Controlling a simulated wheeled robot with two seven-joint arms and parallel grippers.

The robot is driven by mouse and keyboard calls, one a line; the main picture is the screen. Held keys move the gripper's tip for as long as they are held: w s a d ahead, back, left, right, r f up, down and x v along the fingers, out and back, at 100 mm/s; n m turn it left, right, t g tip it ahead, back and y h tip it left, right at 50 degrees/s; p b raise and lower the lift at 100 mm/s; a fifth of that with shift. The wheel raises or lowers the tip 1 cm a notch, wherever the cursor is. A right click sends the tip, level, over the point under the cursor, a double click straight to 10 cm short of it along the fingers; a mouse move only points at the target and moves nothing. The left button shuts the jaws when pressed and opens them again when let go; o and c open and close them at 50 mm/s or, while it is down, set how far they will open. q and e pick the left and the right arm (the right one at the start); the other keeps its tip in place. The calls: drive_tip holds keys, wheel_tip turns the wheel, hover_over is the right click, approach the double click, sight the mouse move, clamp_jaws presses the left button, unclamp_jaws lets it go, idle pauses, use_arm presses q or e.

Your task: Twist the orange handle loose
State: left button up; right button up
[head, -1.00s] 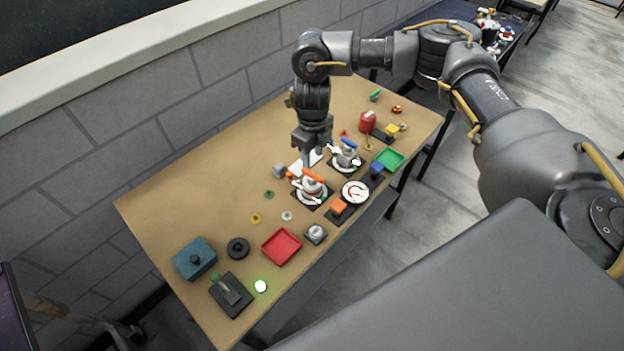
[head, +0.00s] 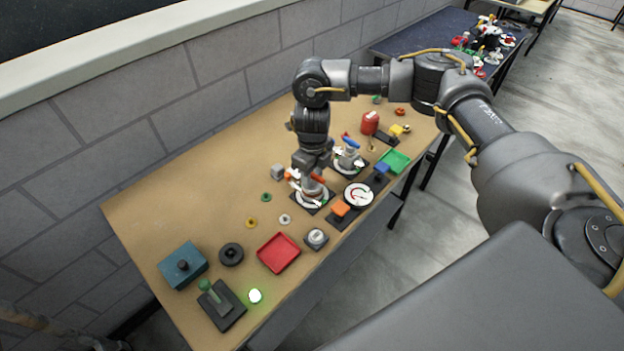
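The orange handle (head: 318,178) sits on top of a grey valve with a white round dial-like base (head: 312,199) on a dark plate, mid-table. My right gripper (head: 308,178) points down over this valve, right at the handle, and covers part of it. Its fingertips are too small and hidden to tell whether they are open or closed on the handle. A similar valve with a blue handle (head: 350,142) stands just behind to the right. My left gripper is not in view.
A white gauge (head: 358,195), an orange block (head: 340,208) and a red tray (head: 279,253) lie near the valve. A grey cube (head: 277,171) stands to its left. A teal box (head: 183,265) stands at the near left. The table's left back area is clear.

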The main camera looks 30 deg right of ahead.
drive_tip(key=c, duration=0.6)
drive_tip(key=shift+f+n+b, duration=0.15)
drive_tip(key=shift+n+b, duration=0.35)
drive_tip(key=shift+n, duration=0.2)
drive_tip(key=shift+c, duration=0.2)
drive_tip(key=shift+n, duration=0.5)
drive_tip(key=shift+n+b, duration=0.35)
drive_tip(key=shift+n, duration=0.75)
drive_tip(key=n+b, duration=0.1)
drive_tip(key=n, duration=0.2)
drive_tip(key=shift+n, duration=0.3)
drive_tip(key=shift+n+b, duration=0.35)
drive_tip(key=shift+n, duration=0.15)
drive_tip(key=shift+n+b, duration=0.3)
drive_tip(key=shift+n, duration=0.9)
drive_tip(key=shift+n+b, duration=0.65)
drive_tip(key=shift+n, duration=1.05)
drive_tip(key=n+b, duration=0.1)
drive_tip(key=n, duration=0.4)
drive_tip(key=shift+n, duration=0.4)
drive_tip(key=o, duration=0.6)
